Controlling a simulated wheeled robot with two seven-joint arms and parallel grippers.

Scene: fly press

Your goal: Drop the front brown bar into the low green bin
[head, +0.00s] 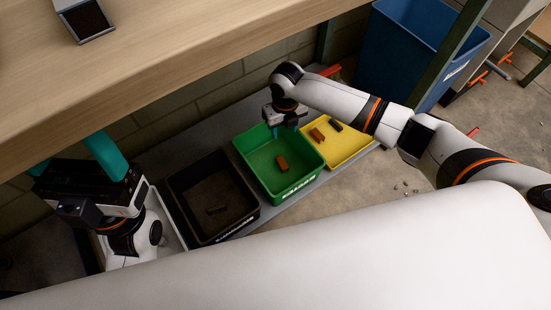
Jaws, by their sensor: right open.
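The low green bin (299,187) stands on the grey shelf between a black bin and a yellow bin. A brown bar (282,163) lies inside the green bin. Another brown bar (317,135) lies in the yellow bin (352,157), beside a dark bar (336,125). My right gripper (275,132) is open, pointing down over the back part of the green bin, apart from the bar there. Its fingertips are small in view, and nothing shows between them. My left gripper (75,158) is at the left below the bench edge, its teal fingers apart and empty.
The black bin (252,218) holds a dark bar (216,210). A wooden bench top (180,45) overhangs at upper left, with a small dark tray (84,20) on it. A tall blue bin (410,50) stands at the back right. Small debris lies on the floor.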

